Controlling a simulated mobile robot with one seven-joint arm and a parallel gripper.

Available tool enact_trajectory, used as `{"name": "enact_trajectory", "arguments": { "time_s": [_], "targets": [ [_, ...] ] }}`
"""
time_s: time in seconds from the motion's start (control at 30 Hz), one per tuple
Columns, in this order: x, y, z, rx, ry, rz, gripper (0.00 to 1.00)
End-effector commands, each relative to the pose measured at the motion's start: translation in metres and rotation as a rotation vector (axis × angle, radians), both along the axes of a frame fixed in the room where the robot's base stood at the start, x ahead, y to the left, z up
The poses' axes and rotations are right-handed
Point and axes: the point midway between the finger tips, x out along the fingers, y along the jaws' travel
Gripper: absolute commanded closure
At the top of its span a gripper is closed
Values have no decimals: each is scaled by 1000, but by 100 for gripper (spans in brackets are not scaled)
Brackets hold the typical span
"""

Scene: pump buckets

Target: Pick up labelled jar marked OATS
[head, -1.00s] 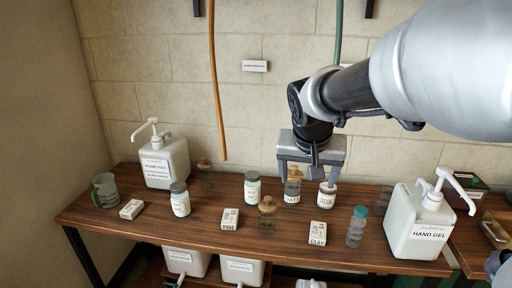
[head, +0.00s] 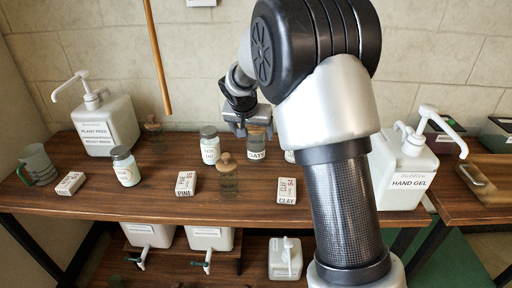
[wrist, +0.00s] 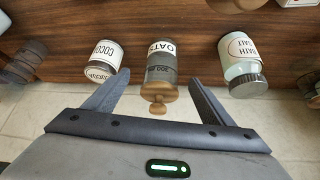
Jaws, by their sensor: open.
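The OATS jar (head: 256,152) stands upright on the wooden shelf in the head view, partly covered by my gripper (head: 254,130). In the wrist view the OATS jar (wrist: 161,68) is a clear glass jar with a white label and a tan knobbed stopper. My gripper (wrist: 158,90) is open, with one finger on each side of the jar near its stopper end. Gaps show between the fingers and the jar. Its far end is cut by no finger.
In the wrist view the COCOA jar (wrist: 104,58) is close beside the left finger, and the BATH SALT jar (wrist: 240,62) is beyond the right finger. In the head view a stoppered jar (head: 228,180) and the CLAY box (head: 286,190) stand in front. The HAND GEL dispenser (head: 403,170) is at right.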

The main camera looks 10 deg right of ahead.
Motion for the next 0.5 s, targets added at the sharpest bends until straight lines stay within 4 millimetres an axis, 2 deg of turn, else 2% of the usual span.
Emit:
{"name": "enact_trajectory", "arguments": {
  "time_s": [0.03, 0.2, 0.5],
  "targets": [
    [6, -4, -13, 0, 2, -2, 24],
    [21, -10, -37, -1, 2, -1, 24],
    [35, -13, -55, 0, 0, 0, 24]
  ]
}}
